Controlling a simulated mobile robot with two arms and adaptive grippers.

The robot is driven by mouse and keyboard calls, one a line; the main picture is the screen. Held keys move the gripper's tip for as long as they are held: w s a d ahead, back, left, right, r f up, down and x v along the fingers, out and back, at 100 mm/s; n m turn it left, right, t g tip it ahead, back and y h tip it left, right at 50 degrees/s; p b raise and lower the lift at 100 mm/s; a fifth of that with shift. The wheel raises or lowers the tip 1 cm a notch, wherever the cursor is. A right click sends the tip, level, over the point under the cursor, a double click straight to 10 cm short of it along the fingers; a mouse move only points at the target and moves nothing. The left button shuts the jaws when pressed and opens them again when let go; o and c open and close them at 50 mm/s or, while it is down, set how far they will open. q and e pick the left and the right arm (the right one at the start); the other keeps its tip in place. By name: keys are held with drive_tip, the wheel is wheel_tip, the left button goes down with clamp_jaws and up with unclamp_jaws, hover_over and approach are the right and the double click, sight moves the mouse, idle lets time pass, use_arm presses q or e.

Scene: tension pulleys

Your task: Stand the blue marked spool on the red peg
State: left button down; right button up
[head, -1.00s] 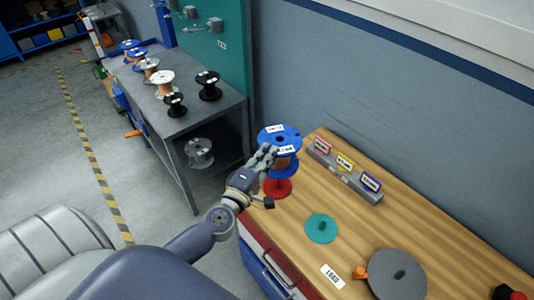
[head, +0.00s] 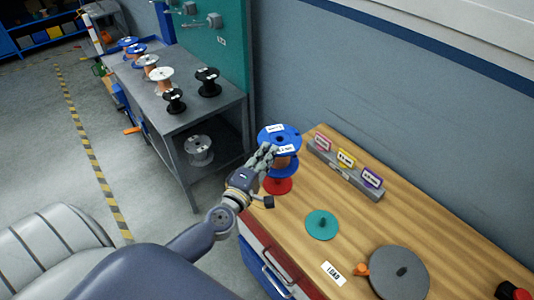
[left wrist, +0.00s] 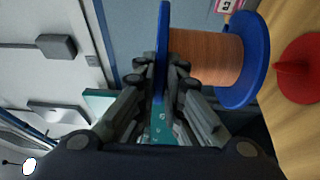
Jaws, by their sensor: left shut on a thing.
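The blue spool (head: 283,133) has blue flanges, white labels on its top and copper-coloured wire. It also shows in the left wrist view (left wrist: 206,57). My left gripper (head: 266,156) is shut on the edge of its upper flange; the jaws (left wrist: 160,78) show on both sides of the flange in the left wrist view. The spool is held roughly upright above the red peg (head: 277,186) on the wooden table. In the left wrist view the red peg's round base and short post (left wrist: 298,68) show beyond the lower flange, apart from it. My right gripper is not in view.
A teal disc with a peg (head: 322,225) and a larger grey disc (head: 399,274) are on the wooden table (head: 345,225). A grey rack with coloured labels (head: 345,170) lies behind. A grey bench with several spools (head: 174,101) stands at the back left.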

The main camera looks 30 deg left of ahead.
sight(272, 167)
use_arm(q)
drive_tip(key=shift+r, duration=0.15)
drive_tip(key=shift+f, duration=0.25)
drive_tip(key=shift+f+b, duration=1.1)
drive_tip(key=shift+f, duration=0.2)
idle(0.5)
drive_tip(key=shift+f, duration=0.1)
drive_tip(key=shift+f+b, duration=1.15)
drive_tip(key=shift+f, duration=0.25)
drive_tip(key=shift+f, duration=0.15)
idle(0.6)
drive_tip(key=shift+f+b, duration=1.2)
drive_tip(key=shift+f, duration=0.15)
drive_tip(key=shift+f, duration=0.15)
